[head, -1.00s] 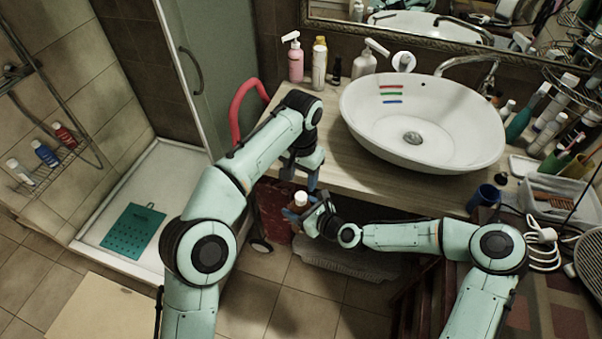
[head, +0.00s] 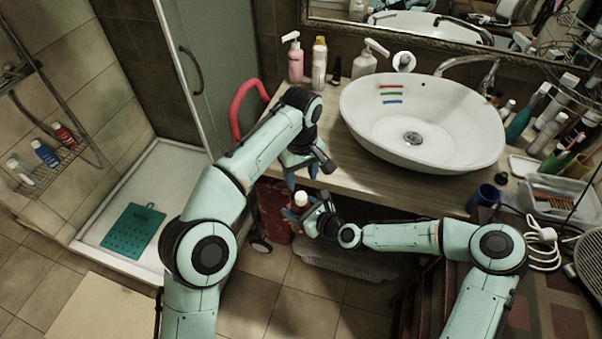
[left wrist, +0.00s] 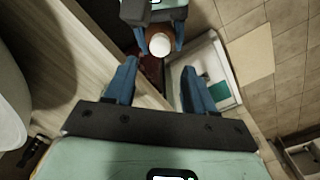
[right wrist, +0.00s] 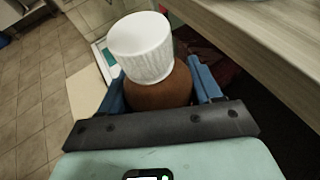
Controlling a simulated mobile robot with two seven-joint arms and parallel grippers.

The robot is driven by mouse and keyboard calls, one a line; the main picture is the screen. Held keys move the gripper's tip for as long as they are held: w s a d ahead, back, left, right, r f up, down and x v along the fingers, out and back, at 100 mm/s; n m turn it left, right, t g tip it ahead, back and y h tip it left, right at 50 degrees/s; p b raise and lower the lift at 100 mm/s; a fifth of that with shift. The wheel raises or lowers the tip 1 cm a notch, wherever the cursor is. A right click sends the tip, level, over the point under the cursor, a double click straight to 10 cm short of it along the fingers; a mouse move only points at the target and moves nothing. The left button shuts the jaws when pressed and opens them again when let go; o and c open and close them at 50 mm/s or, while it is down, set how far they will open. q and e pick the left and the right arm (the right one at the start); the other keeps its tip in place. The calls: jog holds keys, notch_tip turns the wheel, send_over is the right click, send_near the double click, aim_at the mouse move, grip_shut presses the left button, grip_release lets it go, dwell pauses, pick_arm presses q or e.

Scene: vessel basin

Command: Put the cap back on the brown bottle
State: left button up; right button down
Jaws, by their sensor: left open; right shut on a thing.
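The brown bottle (right wrist: 160,92) is between the blue fingers of my right gripper (head: 308,212), which is shut on it below the counter's front edge. The white ribbed cap (right wrist: 141,46) sits on top of the bottle in the right wrist view; I cannot tell how tightly it is seated. The cap also shows in the head view (head: 301,198) and the left wrist view (left wrist: 161,45). My left gripper (head: 301,180) is open and empty just above the cap, apart from it. In the left wrist view its fingers (left wrist: 160,82) are spread, with the cap beyond their tips.
The wooden counter (head: 400,190) with the white basin (head: 440,125) lies behind and right of the grippers. A pink pump bottle (head: 295,64) and other bottles stand at its back left. A red curved rail (head: 238,108) is left of the counter. Open floor lies below.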

aim_at(301, 195)
pick_arm(q)
notch_tip(301, 195, down, 8)
jog(key=shift+f, duration=0.1)
dwell(0.4)
grip_shut()
jog(key=m, duration=0.3)
dwell(0.3)
jog(key=shift+o, duration=0.4)
grip_release()
